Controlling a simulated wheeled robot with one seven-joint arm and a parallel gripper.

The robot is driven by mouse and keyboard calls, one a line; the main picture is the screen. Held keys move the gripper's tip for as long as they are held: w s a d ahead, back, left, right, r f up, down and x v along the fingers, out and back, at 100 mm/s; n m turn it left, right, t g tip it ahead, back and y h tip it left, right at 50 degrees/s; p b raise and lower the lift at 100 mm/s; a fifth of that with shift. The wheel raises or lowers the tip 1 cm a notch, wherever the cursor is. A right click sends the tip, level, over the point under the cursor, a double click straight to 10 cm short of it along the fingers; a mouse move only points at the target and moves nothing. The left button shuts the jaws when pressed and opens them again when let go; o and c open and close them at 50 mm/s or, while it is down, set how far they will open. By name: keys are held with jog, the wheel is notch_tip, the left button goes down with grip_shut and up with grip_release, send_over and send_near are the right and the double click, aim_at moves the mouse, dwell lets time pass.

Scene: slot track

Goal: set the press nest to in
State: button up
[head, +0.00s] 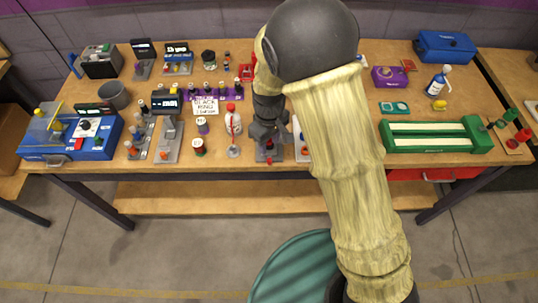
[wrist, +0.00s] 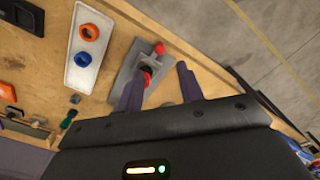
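A small grey fixture (wrist: 129,77) with a slotted plate lies under my gripper in the wrist view. It carries a red knob (wrist: 146,76) between the fingers and a second red knob (wrist: 160,48) farther along. I take it to be the press nest, but no label is readable. My gripper (wrist: 160,72) is open, with one dark finger on each side of the nearer knob; contact cannot be told. In the head view my gripper (head: 266,132) points down over the same fixture (head: 277,153) at the table's front edge, hiding much of it.
A white plate with a blue ring and an orange ring (wrist: 88,45) lies beside the fixture. A green tray (head: 436,136) lies to the right; the left side is crowded with fixtures.

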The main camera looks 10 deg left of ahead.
aim_at(269, 159)
notch_tip(269, 159, down, 8)
jog(key=shift+f+p, duration=0.25)
jog(key=shift+p, duration=0.1)
grip_shut()
